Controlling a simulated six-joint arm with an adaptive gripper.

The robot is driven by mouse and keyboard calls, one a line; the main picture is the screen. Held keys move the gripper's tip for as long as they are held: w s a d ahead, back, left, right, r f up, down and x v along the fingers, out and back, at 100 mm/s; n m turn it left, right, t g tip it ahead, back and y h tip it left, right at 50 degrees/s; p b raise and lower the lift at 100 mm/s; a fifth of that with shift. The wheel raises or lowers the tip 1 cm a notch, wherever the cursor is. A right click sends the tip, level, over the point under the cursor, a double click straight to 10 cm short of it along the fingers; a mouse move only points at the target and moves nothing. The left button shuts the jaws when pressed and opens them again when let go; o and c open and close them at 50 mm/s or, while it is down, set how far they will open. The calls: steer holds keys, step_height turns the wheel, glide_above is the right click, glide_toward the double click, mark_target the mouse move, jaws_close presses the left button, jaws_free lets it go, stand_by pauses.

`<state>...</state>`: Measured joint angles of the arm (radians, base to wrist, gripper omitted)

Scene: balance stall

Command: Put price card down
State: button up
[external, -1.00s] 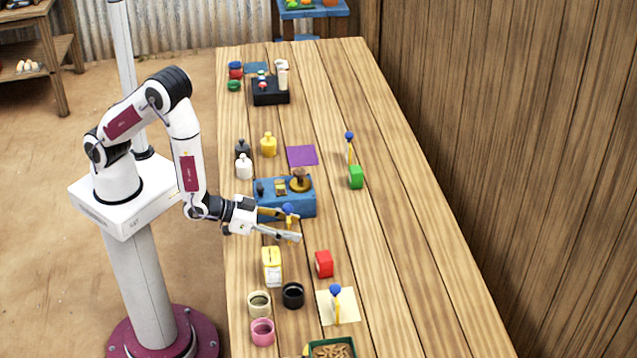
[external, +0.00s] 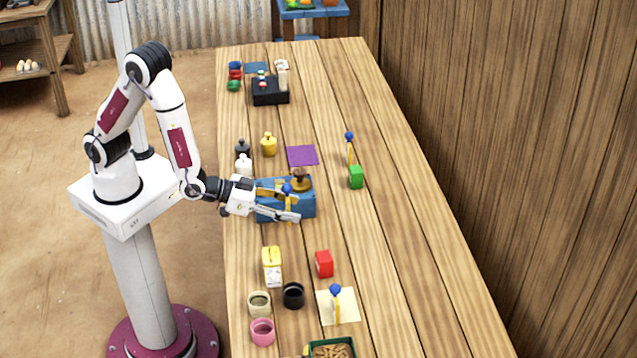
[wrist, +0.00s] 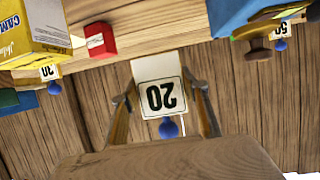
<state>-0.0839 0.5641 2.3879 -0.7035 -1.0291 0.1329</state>
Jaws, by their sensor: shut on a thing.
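My gripper (external: 291,204) is shut on a price card (wrist: 161,88) and holds it above the counter, in front of the blue stand in the external view. The card is white with a black "20" and a blue knob (wrist: 168,129), upside down in the wrist view. The knob also shows in the external view (external: 287,188); most of the card is hidden there by my fingers. Another card with a blue knob (external: 335,289) stands on a pale mat (external: 350,298). A third (external: 349,136) stands by a green block (external: 356,177).
The blue stand (external: 268,212) is beside my gripper. A yellow box (external: 271,262), a red block (external: 324,263) and a black cup (external: 293,295) stand nearer the camera. A purple mat (external: 302,156) lies beyond the stand. The counter's right side is clear.

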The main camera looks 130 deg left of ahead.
steer(key=shift+a, duration=0.15)
stand_by(0.5)
steer(key=shift+s+a+f, duration=0.35)
steer(key=shift+a+f, duration=0.15)
steer(key=shift+f, duration=0.15)
steer(key=w+a+n+g+y, duration=0.2)
steer(key=w+a+n+g, duration=0.1)
steer(key=a, duration=0.8)
steer(key=w+a+r+n+g+y, duration=0.1)
steer(key=w+a+n+g, duration=0.3)
steer(key=a, duration=0.7)
steer(key=n+g+y, duration=0.1)
steer(key=n+g, duration=0.1)
steer(key=g, duration=0.1)
steer(key=shift+w+a+r+n+y, duration=0.3)
steer(key=shift+a, duration=0.1)
steer(key=shift+f, duration=0.1)
steer(key=shift+f, duration=3)
